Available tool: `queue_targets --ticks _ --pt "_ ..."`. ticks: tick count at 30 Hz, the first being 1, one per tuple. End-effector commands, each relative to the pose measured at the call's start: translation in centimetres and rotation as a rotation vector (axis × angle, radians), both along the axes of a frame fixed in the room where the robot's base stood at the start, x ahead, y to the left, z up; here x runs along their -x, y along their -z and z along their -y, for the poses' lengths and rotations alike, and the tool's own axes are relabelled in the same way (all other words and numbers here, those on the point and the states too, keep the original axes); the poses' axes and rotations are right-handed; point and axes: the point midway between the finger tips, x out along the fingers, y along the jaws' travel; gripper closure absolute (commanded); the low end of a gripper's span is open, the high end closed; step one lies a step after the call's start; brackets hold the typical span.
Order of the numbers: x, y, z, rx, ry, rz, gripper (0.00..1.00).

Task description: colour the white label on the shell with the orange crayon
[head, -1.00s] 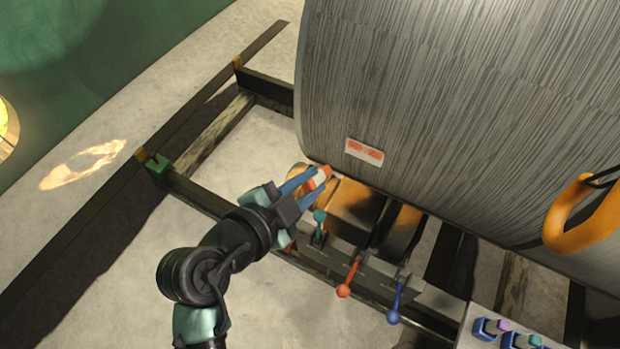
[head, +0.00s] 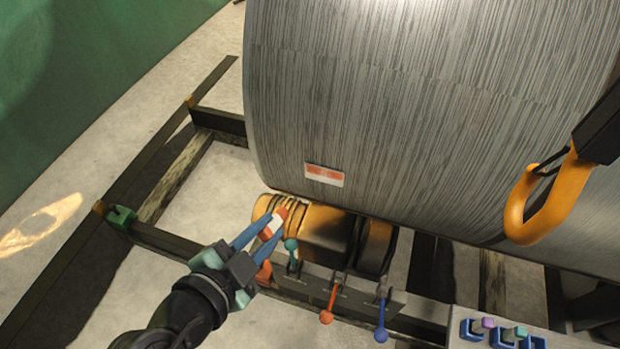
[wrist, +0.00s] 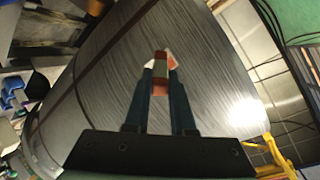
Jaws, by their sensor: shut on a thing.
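The shell is a large grey streaked cylinder (head: 420,110), and it fills much of the wrist view (wrist: 100,70). The label (head: 324,175) sits low on its left part; it has a white edge with orange over much of its face. My gripper (head: 265,229) is shut on the orange crayon (head: 272,224), which has a white band. The crayon is below and left of the label in the head view, apart from it. In the wrist view the crayon (wrist: 161,68) stands between the blue fingers and hides most of the label behind it.
Below the shell are orange rollers (head: 323,232) and three levers with teal, red (head: 327,317) and blue (head: 381,335) knobs. An orange hook (head: 535,210) hangs at right. A tray with blue holders (head: 490,332) is at bottom right. Dark frame rails surround the floor.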

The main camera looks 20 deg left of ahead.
Motion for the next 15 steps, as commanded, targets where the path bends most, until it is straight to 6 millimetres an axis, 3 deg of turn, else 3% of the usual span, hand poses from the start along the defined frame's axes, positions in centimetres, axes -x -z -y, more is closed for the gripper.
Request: queue_targets --ticks 15 --pt "-0.99 0.09 0.01 0.0 0.001 0.001 1.0"
